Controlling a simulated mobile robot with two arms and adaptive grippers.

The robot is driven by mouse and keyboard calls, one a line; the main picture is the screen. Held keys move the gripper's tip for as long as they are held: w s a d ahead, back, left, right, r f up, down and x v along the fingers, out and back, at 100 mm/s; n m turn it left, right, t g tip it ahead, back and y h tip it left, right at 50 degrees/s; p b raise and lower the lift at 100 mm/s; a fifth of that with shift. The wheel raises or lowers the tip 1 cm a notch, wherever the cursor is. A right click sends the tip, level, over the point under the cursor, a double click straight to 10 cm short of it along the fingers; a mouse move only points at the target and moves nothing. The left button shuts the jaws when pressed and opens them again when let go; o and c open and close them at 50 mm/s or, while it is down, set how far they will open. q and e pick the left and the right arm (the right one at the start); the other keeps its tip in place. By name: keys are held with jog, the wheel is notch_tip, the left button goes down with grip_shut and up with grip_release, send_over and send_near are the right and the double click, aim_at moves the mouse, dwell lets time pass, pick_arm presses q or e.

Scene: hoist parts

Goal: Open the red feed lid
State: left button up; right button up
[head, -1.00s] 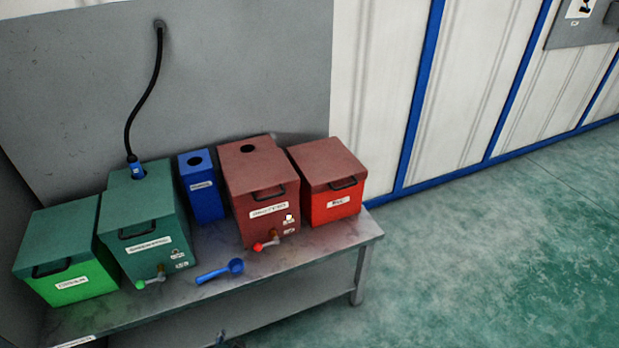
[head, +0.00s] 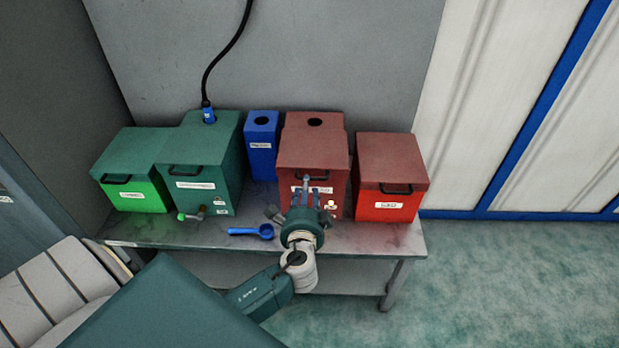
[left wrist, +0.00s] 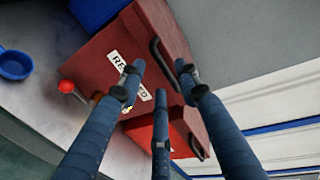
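My left gripper (head: 314,186) is open and empty, pointing at the front of this box. In the left wrist view its three blue fingers (left wrist: 160,76) are spread, with the black lid handle (left wrist: 160,58) appearing between the tips. I cannot tell whether they touch it. A white label (left wrist: 130,75) on the box front is partly hidden by a finger. My right gripper is not in view.
A brighter red box (head: 392,200) with a closed lid stands at right. A blue container (head: 261,155), a green box with tap (head: 205,170) and another green box (head: 135,190) stand left. A blue scoop (head: 260,232) lies near the bench front (head: 350,240). A red-knobbed tap (left wrist: 68,87) juts from the dark red box.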

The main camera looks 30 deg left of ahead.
pick_arm(q)
jog(key=x, duration=0.6)
jog(key=shift+d, duration=0.15)
grip_shut()
